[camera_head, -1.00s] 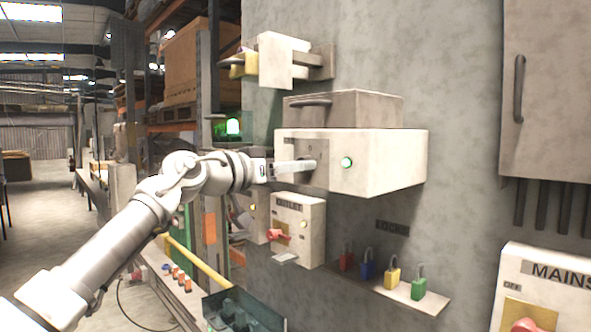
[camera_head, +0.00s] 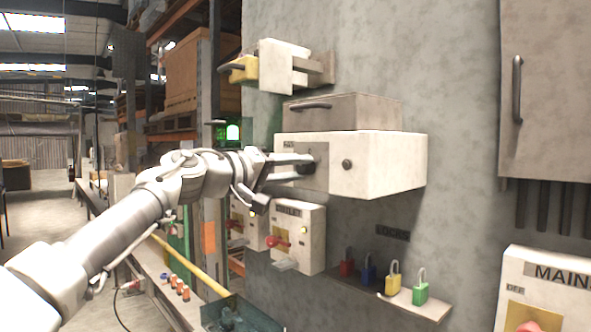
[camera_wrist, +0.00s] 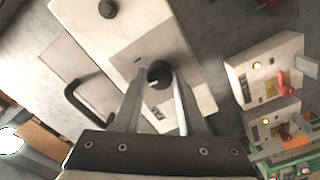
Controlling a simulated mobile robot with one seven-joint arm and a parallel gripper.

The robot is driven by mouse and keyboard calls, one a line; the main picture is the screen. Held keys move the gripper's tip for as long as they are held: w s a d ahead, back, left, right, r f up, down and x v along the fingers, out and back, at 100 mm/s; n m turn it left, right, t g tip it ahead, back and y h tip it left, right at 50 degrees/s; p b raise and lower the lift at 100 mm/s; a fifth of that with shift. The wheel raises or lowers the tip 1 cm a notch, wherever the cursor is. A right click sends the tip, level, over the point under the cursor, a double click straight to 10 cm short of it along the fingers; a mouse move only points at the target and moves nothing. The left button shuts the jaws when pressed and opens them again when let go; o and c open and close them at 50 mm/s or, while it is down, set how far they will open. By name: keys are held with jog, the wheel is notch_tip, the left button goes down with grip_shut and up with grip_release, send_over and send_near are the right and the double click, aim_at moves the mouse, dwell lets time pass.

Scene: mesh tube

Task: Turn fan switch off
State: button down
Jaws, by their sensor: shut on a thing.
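The fan switch box (camera_head: 385,165) is a white box on the grey wall, and it also shows in the wrist view (camera_wrist: 170,30). Its round dark knob (camera_wrist: 160,75) sits on a grey plate (camera_head: 318,178). My gripper (camera_head: 308,165) reaches the plate from the left, with its two fingers on either side of the knob. In the wrist view my gripper (camera_wrist: 158,85) is shut on the knob, one finger on each side. The round indicator lamp (camera_head: 347,164) on the box is dark, and it also shows in the wrist view (camera_wrist: 108,9).
A grey handled box (camera_head: 345,112) sits just above. Below are switch boxes with red handles (camera_head: 298,235) and a shelf of coloured padlocks (camera_head: 420,292). A grey cabinet (camera_head: 550,80) and a MAINS box (camera_head: 545,285) are at right. A yellow-handled box (camera_head: 285,62) is at upper left.

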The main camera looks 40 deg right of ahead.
jog(key=shift+n, duration=0.6)
jog(key=shift+c, duration=2.4)
grip_release()
jog(key=shift+a, duration=0.1)
jog(key=s+a+b, duration=0.1)
jog(key=a, duration=1.6)
jog(key=shift+s, duration=0.25)
